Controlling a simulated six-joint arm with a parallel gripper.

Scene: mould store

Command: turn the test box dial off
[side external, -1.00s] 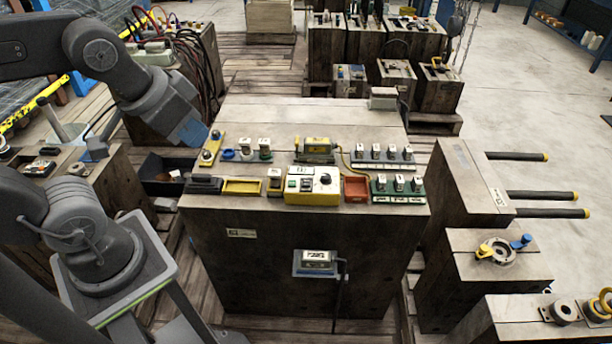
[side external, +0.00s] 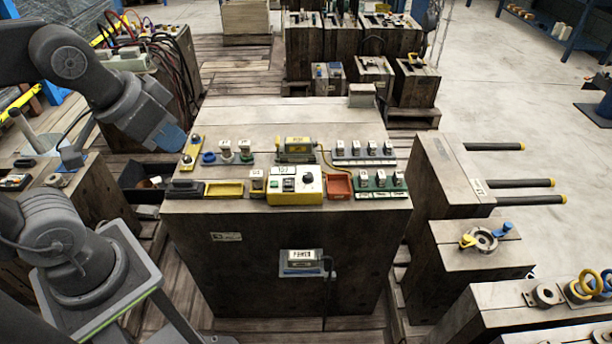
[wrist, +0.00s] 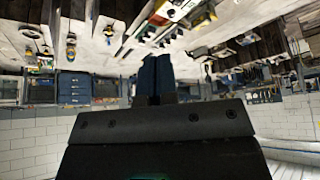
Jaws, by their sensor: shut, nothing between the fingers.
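The test box (side external: 296,199) is a yellow box with a pale top face, near the front edge of the wooden bench. Its black round dial (side external: 308,177) is at the right of that face; its pointer is too small to read. A dark switch-like part (side external: 288,184) sits left of the dial. My gripper (side external: 171,138) has blue fingers and hangs above the bench's left end, well left of the box and apart from it. In the wrist view the blue fingers (wrist: 154,76) are together, with nothing between them. I cannot clearly pick out the dial there.
A yellow tray (side external: 225,188) lies left of the box and a red tray (side external: 339,186) right of it. A yellow-green device (side external: 296,148) with a cable stands behind it. Rows of small switches (side external: 362,149) fill the right side. The back of the bench top is largely clear.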

